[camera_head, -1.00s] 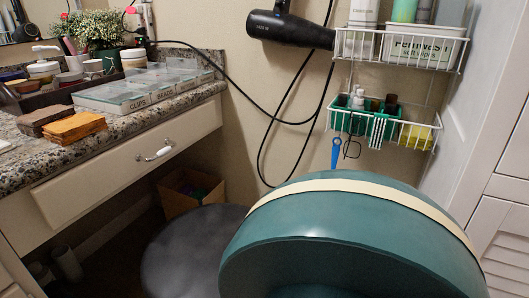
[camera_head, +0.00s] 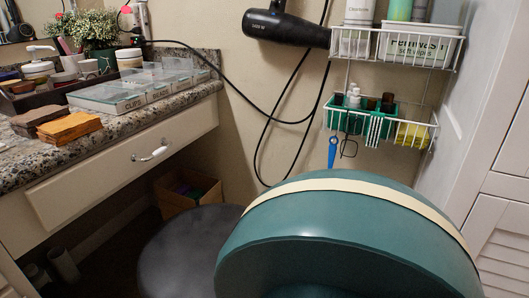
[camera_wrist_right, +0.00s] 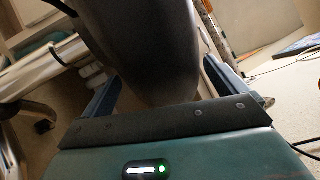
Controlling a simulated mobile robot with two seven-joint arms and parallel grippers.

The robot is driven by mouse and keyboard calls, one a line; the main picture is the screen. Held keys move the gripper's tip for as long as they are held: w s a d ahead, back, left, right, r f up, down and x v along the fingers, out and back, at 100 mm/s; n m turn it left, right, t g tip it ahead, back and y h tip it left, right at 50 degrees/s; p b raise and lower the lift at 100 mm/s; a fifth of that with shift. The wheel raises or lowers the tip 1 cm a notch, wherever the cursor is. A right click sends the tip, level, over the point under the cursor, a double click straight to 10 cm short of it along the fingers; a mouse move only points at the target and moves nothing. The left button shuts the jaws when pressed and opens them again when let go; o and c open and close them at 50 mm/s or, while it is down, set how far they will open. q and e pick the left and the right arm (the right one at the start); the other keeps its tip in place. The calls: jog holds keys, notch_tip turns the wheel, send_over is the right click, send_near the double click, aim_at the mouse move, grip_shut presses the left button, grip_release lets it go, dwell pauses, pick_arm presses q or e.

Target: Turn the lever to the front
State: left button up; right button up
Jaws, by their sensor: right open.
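I cannot clearly pick out the lever in either view. The black round stool seat (camera_head: 185,250) shows at the lower middle of the head view. In the right wrist view a dark, smooth, rounded shape (camera_wrist_right: 150,50) reaches down between the fingers of my right gripper (camera_wrist_right: 160,78). I cannot tell whether it is the stool seat or a lever. The fingers are spread apart, and contact is not clear. A shiny metal tube (camera_wrist_right: 40,68) is at the left of that view. My left gripper is not in view.
The granite counter (camera_head: 150,108) with its white drawer (camera_head: 120,170) is at the left. A cardboard box (camera_head: 188,188) stands under it. A black hair dryer (camera_head: 288,29) and a wire rack (camera_head: 395,47) hang on the wall. A large teal rounded form hides the lower right.

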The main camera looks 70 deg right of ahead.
jog(key=v, duration=0.7)
jog(key=shift+s, duration=0.2)
jog(key=shift+d+f, duration=0.1)
jog(key=shift+f, duration=0.05)
dwell(0.5)
